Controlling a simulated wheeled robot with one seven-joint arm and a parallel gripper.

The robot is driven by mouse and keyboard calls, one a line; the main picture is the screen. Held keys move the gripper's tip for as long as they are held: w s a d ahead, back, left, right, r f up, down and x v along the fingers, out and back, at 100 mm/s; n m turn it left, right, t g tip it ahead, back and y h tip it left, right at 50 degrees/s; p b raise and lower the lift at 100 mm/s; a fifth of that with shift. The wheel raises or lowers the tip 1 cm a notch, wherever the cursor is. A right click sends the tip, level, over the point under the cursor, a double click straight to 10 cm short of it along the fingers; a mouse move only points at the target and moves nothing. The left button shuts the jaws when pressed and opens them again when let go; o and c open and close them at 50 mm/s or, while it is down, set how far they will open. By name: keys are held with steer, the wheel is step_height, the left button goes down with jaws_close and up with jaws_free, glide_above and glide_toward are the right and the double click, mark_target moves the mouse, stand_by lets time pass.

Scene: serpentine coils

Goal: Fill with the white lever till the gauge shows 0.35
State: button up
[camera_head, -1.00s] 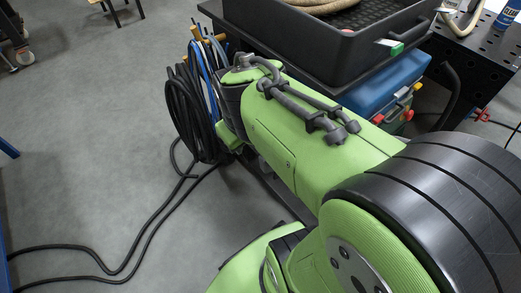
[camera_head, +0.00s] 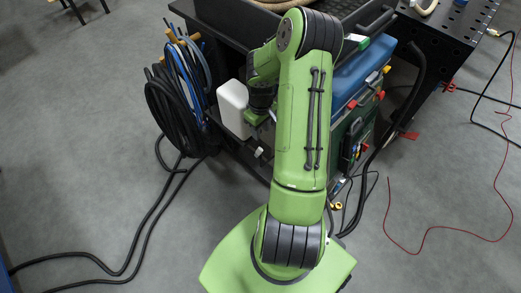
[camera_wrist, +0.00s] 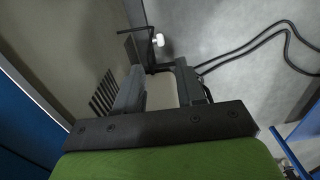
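My gripper (camera_wrist: 160,70) shows in the wrist view with its two dark fingers apart and nothing clearly held between them. A small white knob (camera_wrist: 159,40) on a thin dark bent rod lies just beyond the fingertips, apart from them; it may be the white lever. A pale beige panel (camera_wrist: 82,38) fills the left of that view, with a row of dark slots beside the left finger. In the head view my arm hides much of the cart's side, and I cannot make out the fingers. No gauge can be read in either view.
A white container (camera_head: 233,108) stands beside my wrist. Coiled hoses (camera_head: 178,95) hang at the cart's left, with black cables (camera_head: 150,215) across the floor. A blue case (camera_head: 362,70) and a dark perforated table (camera_head: 455,35) are to the right. Floor at left is mostly clear.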

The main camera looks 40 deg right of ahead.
mark_target(261, 149)
step_height(261, 149, down, 14)
steer(key=b, duration=0.4)
steer(key=shift+f, duration=0.2)
jaws_close()
